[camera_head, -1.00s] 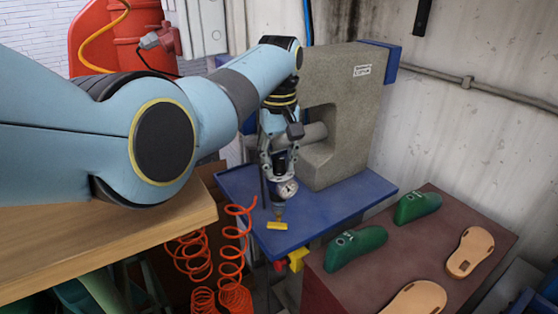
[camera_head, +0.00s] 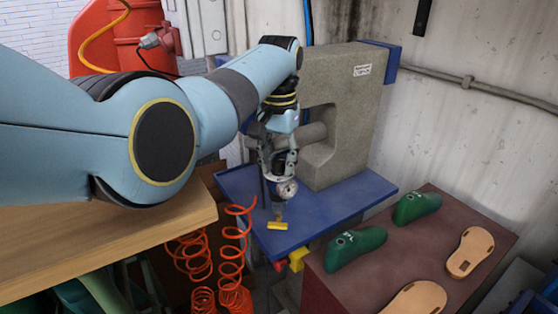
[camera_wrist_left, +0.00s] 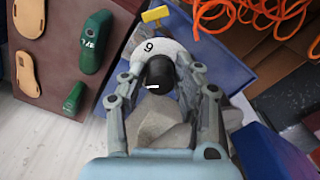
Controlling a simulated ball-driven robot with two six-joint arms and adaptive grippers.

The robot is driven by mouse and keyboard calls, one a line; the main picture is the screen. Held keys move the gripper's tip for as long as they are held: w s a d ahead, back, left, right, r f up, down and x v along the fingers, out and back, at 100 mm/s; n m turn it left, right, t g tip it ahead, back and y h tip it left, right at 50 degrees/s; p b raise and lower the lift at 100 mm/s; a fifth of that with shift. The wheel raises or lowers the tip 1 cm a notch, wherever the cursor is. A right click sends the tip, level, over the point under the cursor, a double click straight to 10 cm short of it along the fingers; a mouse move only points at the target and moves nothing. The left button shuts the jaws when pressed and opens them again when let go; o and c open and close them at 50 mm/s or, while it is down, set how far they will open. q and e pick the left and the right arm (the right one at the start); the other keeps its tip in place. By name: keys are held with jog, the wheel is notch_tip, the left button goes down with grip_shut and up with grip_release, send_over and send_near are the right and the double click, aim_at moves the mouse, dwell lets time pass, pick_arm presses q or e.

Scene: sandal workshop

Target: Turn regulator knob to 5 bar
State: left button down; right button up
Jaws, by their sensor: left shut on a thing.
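The regulator knob (camera_wrist_left: 158,72) is black with a short white mark and sits between the fingers of my left gripper (camera_wrist_left: 163,80) in the left wrist view. The gripper is shut on it from above. Beside the knob is the round white gauge (camera_wrist_left: 147,47); one digit, 6 or 9, shows and the rest is too small or hidden. In the head view the left gripper (camera_head: 276,165) is over the regulator, with the gauge (camera_head: 287,189) just below it. The knob is hidden there by the fingers. A yellow handle (camera_head: 278,226) is below the gauge. My right gripper is in neither view.
The regulator is at the front of a blue table (camera_head: 335,205) with a grey C-shaped press (camera_head: 350,120) behind. Orange coiled hoses (camera_head: 235,255) hang at left near a wooden bench (camera_head: 110,230). Green lasts (camera_head: 355,247) and tan soles (camera_head: 470,250) lie on a brown surface at right.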

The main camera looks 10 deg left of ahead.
aim_at(279, 159)
pick_arm(q)
jog(key=shift+w, duration=0.1)
dwell(0.4)
jog(key=c, duration=0.9)
grip_release()
jog(key=shift+c, duration=0.2)
notch_tip(279, 159, up, 12)
